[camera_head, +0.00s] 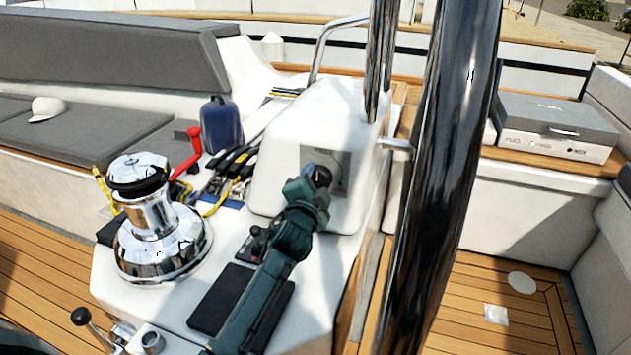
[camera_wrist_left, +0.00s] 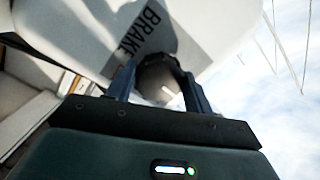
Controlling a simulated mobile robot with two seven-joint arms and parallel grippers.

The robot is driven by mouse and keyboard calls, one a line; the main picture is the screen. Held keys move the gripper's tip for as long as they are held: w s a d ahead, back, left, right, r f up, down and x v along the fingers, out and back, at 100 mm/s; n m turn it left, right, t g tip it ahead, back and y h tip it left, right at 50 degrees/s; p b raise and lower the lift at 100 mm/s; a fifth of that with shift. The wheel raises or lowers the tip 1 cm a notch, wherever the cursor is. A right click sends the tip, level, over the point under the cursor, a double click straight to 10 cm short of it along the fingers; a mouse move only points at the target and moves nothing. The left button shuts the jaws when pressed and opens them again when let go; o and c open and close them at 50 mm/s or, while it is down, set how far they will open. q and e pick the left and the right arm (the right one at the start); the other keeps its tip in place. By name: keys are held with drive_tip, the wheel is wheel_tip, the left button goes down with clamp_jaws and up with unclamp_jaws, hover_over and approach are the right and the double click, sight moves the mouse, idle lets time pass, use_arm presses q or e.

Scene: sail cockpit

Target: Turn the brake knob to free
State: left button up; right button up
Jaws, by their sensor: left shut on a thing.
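The brake knob (camera_wrist_left: 157,80) is a dark round knob on the face of the white pedestal (camera_head: 318,107). In the left wrist view it sits between the two fingers of my left gripper (camera_wrist_left: 158,88), which is shut on it. A grey plate (camera_wrist_left: 147,32) lettered BRAKE lies beside the knob. In the head view my left gripper (camera_head: 312,188) reaches up to the plate (camera_head: 330,163) and covers part of the knob. The plate's other markings are too small or hidden to read. My right gripper is not in view.
A chrome winch (camera_head: 152,225) stands to the left, with a red handle (camera_head: 188,152), a blue bag (camera_head: 220,125) and ropes behind it. A thick chrome post (camera_head: 440,170) rises right of the pedestal. A dark pad (camera_head: 222,298) lies beneath my left arm.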

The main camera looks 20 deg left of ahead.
use_arm(q)
drive_tip(key=shift+n, duration=0.3)
drive_tip(key=o, duration=1)
drive_tip(key=shift+c, duration=0.2)
drive_tip(key=s, duration=1.3)
drive_tip(key=shift+d+r, duration=0.4)
drive_tip(key=shift+d, duration=0.05)
drive_tip(key=shift+s, duration=0.1)
